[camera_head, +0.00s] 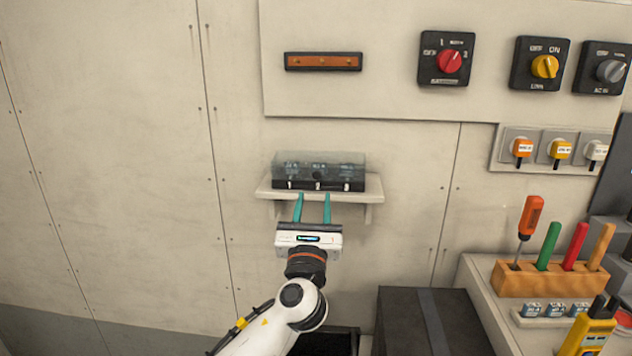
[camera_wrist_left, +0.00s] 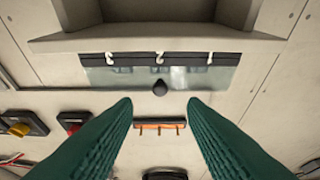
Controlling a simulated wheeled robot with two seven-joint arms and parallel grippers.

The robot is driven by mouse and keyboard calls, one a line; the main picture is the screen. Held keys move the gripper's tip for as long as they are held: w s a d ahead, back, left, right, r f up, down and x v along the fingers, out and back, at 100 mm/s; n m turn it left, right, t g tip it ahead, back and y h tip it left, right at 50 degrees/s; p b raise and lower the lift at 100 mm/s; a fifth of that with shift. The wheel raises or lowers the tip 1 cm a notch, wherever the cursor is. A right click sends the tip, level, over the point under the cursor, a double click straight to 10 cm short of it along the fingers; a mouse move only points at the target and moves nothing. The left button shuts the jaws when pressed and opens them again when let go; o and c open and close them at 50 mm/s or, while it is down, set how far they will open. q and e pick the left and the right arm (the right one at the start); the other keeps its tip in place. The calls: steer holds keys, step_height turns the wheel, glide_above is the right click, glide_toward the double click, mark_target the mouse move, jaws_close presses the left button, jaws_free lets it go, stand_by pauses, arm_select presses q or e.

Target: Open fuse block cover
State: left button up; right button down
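The fuse block (camera_head: 318,185) is a black base on a small wall shelf (camera_head: 371,194), with a clear smoky cover (camera_head: 345,163) shut over it. In the left wrist view, which is turned upside down, the clear cover (camera_wrist_left: 215,77) shows with a small dark knob (camera_wrist_left: 160,88) at its middle. My left gripper (camera_head: 313,196) has two teal fingers spread apart and empty, just in front of and below the shelf's front edge. In the left wrist view the knob appears between and beyond the fingertips, with no visible contact. My right gripper is not in view.
Above are an orange bar (camera_head: 323,61) and rotary switches with a red knob (camera_head: 449,61) and yellow knob (camera_head: 544,66). At right are a wooden tool holder (camera_head: 540,281) and yellow meter (camera_head: 588,335). A dark box (camera_head: 405,318) stands below. The wall left of the shelf is clear.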

mark_target(317, 176)
arm_select(q)
steer(key=x, duration=0.6)
steer(key=shift+w, duration=0.1)
steer(key=shift+c, duration=0.4)
jaws_close()
